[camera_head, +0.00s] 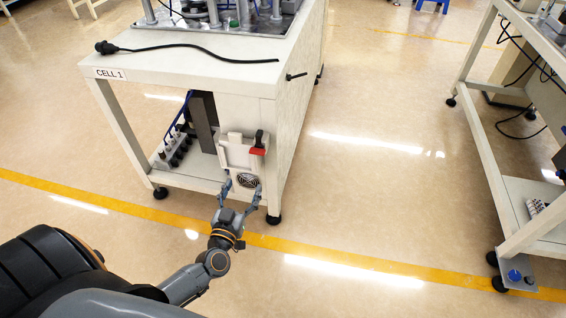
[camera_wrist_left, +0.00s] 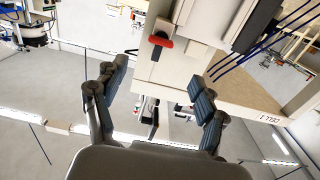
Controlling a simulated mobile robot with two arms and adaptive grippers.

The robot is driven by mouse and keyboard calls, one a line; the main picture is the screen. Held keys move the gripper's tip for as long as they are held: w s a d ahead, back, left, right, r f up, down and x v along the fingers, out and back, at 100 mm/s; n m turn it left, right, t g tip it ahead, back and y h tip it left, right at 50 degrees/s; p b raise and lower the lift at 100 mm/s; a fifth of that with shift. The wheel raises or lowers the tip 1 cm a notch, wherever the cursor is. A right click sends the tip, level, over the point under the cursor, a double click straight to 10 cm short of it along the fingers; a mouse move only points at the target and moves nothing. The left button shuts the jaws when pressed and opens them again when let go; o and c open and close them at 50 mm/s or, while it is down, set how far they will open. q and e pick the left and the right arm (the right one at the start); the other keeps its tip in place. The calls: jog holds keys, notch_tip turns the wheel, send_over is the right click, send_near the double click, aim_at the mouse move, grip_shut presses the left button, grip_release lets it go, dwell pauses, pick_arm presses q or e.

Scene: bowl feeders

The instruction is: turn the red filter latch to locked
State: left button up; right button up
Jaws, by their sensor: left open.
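The red filter latch (camera_head: 257,151) sits at the upper right of a pale filter box (camera_head: 236,153) on the front leg of the bench marked CELL 1. A dark part stands up just above the red part. My left gripper (camera_head: 243,190) is open and empty, its fingers in front of the lower part of the box, below the latch. In the left wrist view the red latch (camera_wrist_left: 160,41) shows at the top, beyond the spread fingers (camera_wrist_left: 162,90) and apart from them. My right gripper is not in view.
The CELL 1 bench top (camera_head: 180,68) carries a black cable (camera_head: 190,50). A power strip (camera_head: 175,150) lies on its lower shelf. Another bench (camera_head: 510,190) stands at the right. The floor between the benches is clear, with a yellow line (camera_head: 350,262) across the front.

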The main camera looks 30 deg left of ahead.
pick_arm(q)
jog(key=b, duration=0.2)
send_near(259, 144)
notch_tip(259, 144, down, 2)
jog(key=b+x, duration=0.1)
jog(key=x, duration=0.6)
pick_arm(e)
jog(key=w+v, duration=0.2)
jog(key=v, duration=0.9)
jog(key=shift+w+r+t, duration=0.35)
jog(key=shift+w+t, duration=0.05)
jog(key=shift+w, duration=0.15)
pick_arm(q)
jog(key=shift+s, duration=0.1)
jog(key=shift+c, duration=0.4)
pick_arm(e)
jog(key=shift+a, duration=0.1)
pick_arm(q)
jog(key=c, duration=1.1)
